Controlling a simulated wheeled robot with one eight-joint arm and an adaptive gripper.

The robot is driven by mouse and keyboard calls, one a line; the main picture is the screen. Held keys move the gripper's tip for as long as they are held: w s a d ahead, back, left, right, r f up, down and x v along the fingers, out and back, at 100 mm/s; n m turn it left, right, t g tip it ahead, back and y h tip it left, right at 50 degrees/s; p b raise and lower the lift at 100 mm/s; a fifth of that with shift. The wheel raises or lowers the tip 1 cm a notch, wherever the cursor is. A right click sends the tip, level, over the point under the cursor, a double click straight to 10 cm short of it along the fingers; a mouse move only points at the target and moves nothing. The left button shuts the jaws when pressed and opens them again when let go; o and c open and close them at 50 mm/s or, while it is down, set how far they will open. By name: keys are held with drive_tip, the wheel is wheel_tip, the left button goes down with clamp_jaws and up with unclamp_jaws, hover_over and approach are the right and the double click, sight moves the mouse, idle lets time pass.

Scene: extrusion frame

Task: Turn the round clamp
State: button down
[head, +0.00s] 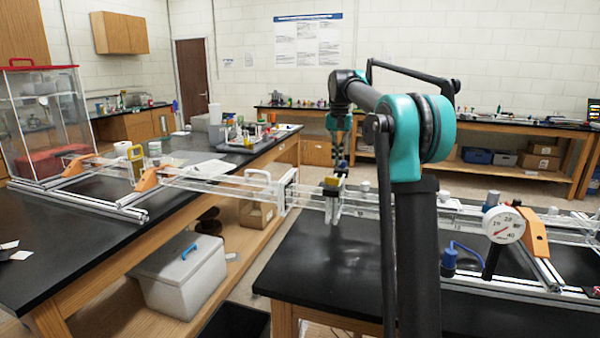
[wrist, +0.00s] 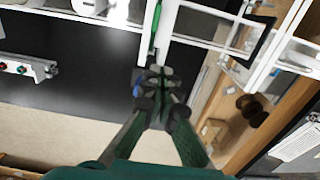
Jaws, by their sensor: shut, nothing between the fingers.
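My gripper (head: 340,158) hangs down from the teal arm above the clear rail assembly, near the gap between the two black benches. In the wrist view its fingertips (wrist: 160,78) are together, with nothing between them. A small yellow-topped fitting (head: 332,181) sits on the rail just below the gripper in the head view; I cannot tell whether they touch. I cannot tell for certain which part is the round clamp. A round white dial (head: 503,225) stands at the right on the frame, well apart from the gripper.
The clear rail assembly (head: 225,183) spans the gap between the benches. Orange brackets (head: 146,179) hold it at the left. A blue fitting (head: 449,258) stands on the right bench. A clear red-topped box (head: 42,120) stands far left. The right bench front (head: 325,265) is bare.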

drive_tip(key=shift+s+a, duration=0.25)
drive_tip(key=shift+a, duration=0.05)
wheel_tip(320, 180, up, 6)
idle(0.7)
drive_tip(key=shift+s+d+f, duration=0.1)
drive_tip(key=shift+d+f, duration=0.4)
drive_tip(key=shift+f, duration=0.5)
drive_tip(key=shift+d+f, duration=0.5)
drive_tip(key=shift+f, duration=0.5)
drive_tip(key=shift+s+d+f, duration=0.1)
drive_tip(key=shift+d+f, duration=0.4)
drive_tip(key=shift+f, duration=0.5)
drive_tip(key=shift+w+a, duration=0.15)
drive_tip(key=shift+a, duration=0.55)
